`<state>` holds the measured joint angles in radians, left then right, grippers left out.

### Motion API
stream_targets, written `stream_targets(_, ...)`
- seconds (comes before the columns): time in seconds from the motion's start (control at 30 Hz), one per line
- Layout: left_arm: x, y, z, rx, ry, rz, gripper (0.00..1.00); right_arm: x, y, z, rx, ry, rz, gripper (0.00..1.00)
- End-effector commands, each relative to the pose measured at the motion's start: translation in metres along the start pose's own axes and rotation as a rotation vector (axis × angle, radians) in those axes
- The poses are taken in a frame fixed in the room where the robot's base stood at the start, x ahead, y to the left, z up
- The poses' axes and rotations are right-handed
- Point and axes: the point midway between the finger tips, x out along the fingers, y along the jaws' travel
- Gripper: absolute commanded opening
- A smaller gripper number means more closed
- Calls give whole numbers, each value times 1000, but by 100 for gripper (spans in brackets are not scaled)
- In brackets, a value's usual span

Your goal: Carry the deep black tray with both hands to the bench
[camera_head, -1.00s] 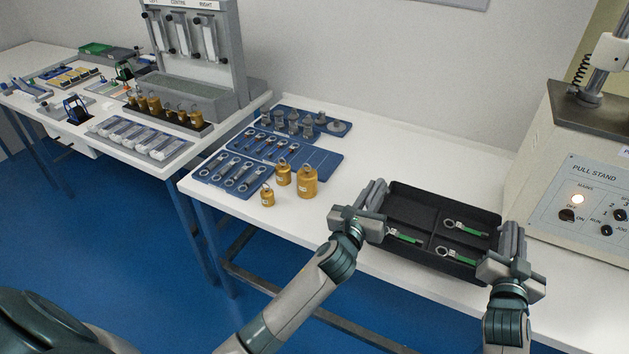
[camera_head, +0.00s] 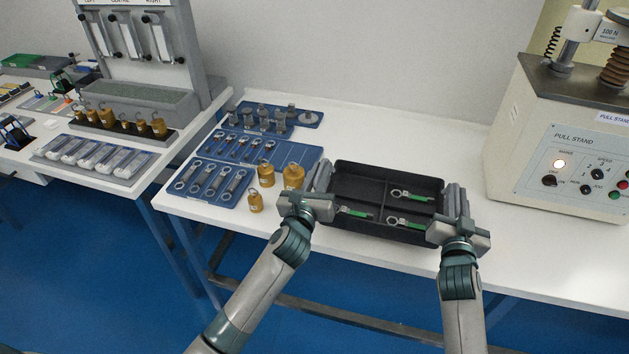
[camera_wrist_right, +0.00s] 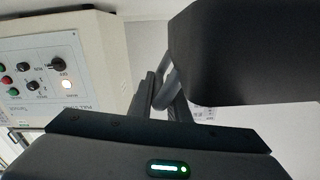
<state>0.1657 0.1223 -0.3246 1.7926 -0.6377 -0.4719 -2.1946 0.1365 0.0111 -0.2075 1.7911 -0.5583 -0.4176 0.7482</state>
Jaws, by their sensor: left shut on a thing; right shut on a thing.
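The deep black tray (camera_head: 359,187) is at the front of the white bench (camera_head: 400,139) in the head view. It has dividers and holds wrench-like pieces with green handles (camera_head: 408,196). My left gripper (camera_head: 322,182) is shut on the tray's left end. My right gripper (camera_head: 455,207) is shut on its right end. The tray looks roughly level; I cannot tell whether its underside touches the bench. In the right wrist view, a dark surface that appears to be the tray (camera_wrist_right: 245,50) fills the upper right, by the fingers (camera_wrist_right: 170,92).
Brass weights (camera_head: 292,177) stand close to the left gripper, beside a blue mat of wrenches (camera_head: 212,182). Another blue mat holds grey weights (camera_head: 265,118). The pull stand (camera_head: 560,150) is at the right. Bench top is clear behind the tray and between it and the pull stand.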

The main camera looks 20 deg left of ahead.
Motion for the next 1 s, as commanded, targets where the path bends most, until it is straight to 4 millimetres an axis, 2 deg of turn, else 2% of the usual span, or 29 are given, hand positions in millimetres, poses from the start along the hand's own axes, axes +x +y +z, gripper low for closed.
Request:
stream_targets(0.03,1,7,2,7,-2,12,0,1,7,-2,-8,2,11,0)
stream_targets(0.67,1,8,0,7,-2,12,0,1,7,0,-8,2,11,0)
stream_targets(1.0,1,9,-9,7,-2,12,0,1,9,9,-8,2,11,0)
